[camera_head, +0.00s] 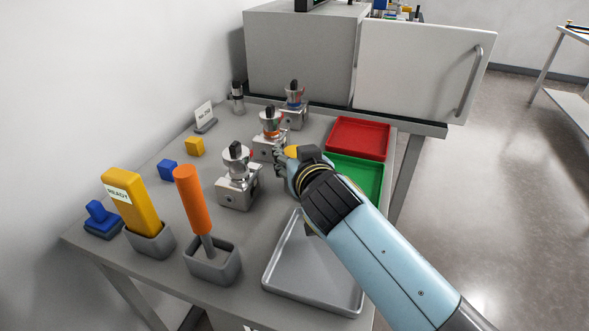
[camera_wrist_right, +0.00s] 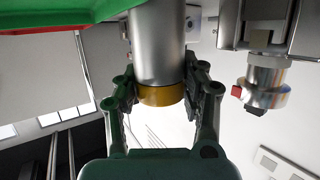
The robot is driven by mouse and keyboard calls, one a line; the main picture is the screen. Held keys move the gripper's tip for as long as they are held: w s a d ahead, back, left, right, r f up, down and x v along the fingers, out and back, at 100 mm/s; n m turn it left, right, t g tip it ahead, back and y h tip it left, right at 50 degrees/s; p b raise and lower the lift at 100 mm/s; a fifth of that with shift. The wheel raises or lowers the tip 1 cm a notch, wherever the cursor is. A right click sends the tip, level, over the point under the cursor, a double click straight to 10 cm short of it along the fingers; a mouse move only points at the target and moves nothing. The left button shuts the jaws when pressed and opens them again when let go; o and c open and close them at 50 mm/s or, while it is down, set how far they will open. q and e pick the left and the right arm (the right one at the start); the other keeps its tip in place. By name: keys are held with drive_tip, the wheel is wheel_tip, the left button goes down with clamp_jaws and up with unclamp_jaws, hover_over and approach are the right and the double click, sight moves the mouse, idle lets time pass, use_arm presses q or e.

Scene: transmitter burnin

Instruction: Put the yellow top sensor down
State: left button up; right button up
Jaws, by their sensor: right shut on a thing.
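The yellow top sensor is a metal cylinder with a yellow end. In the head view its yellow top (camera_head: 292,151) shows at the tip of my right arm, between the metal stands and the green tray. My right gripper (camera_head: 284,168) is mostly hidden behind my wrist there. In the right wrist view the sensor (camera_wrist_right: 158,50) sits between the fingers of my right gripper (camera_wrist_right: 162,88), which are shut on it near the yellow end. Whether its far end touches anything is hidden. My left gripper is not in view.
Metal stands with sensors (camera_head: 237,190) line the bench (camera_head: 165,270). A red tray (camera_head: 358,139), a green tray (camera_head: 367,178) and a grey tray (camera_head: 283,283) lie to the right. An orange-handled tool (camera_head: 191,200) and a yellow READY device (camera_head: 130,203) stand in front. A cabinet door (camera_head: 420,70) hangs open.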

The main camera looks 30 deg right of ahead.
clamp_jaws()
drive_tip(key=shift+w+r, duration=0.1)
drive_tip(key=shift+r, duration=0.05)
drive_tip(key=shift+r, duration=0.1)
